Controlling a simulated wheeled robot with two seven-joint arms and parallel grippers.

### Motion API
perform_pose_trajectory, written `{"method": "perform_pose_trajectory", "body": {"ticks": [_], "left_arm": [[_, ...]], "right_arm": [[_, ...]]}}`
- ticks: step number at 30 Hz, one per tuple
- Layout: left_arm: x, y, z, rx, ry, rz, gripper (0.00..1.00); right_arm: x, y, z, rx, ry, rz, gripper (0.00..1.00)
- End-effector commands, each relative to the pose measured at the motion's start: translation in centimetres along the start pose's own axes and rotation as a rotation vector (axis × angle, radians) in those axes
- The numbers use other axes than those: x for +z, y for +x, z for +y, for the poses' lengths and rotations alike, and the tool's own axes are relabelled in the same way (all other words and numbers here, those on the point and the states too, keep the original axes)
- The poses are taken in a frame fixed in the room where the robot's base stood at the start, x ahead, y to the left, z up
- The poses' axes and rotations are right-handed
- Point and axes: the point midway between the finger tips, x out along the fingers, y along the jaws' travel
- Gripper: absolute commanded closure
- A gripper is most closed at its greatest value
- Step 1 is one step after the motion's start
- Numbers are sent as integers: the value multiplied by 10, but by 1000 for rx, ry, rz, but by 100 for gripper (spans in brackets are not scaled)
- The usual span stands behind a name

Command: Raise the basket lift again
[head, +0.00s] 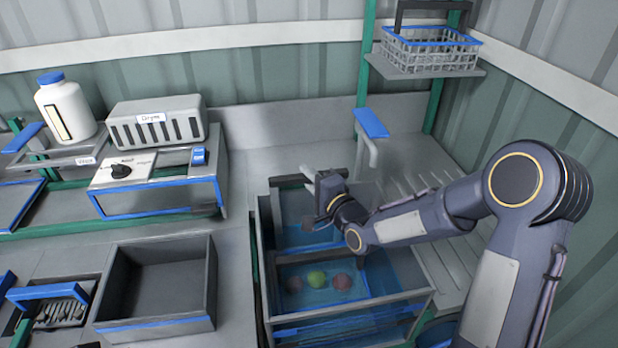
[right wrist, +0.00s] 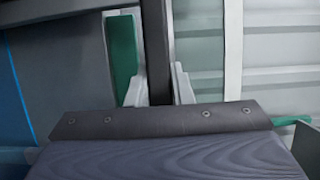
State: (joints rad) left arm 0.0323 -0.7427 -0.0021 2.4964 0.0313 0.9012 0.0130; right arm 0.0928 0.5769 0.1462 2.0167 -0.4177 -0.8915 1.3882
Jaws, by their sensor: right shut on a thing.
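The water tank (head: 262,235) has clear walls and blue water. Several tomatoes, reddish and green (head: 317,278), lie low in the water inside a dark-framed basket lift (head: 357,264). My right gripper (head: 313,180) is over the back part of the tank. In the right wrist view its pale fingers (right wrist: 158,88) are closed on both sides of a dark bar (right wrist: 155,45), which appears to be the lift's handle. My gripper and forearm hide much of the lift. My left gripper is not in view.
A wire basket (head: 432,55) stands on a shelf between green posts at the back right. A blue-tipped spout (head: 371,123) rises behind the tank. A ribbed draining board (head: 430,190) lies right of it. An empty grey bin (head: 160,280) stands left, below a dial unit (head: 125,172).

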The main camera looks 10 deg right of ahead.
Motion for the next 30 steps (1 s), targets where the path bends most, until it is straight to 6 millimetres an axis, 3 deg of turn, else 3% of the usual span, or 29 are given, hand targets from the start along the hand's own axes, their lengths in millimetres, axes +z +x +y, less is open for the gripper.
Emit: {"method": "perform_pose_trajectory", "body": {"ticks": [18, 24, 30], "left_arm": [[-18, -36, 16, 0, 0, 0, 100], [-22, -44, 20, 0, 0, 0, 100], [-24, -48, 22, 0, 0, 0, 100]], "right_arm": [[-1, 0, -137, -20, -7, 4, 100], [-1, 0, -169, -19, -7, 4, 100], [-1, 0, -186, -17, -5, 3, 100]]}}
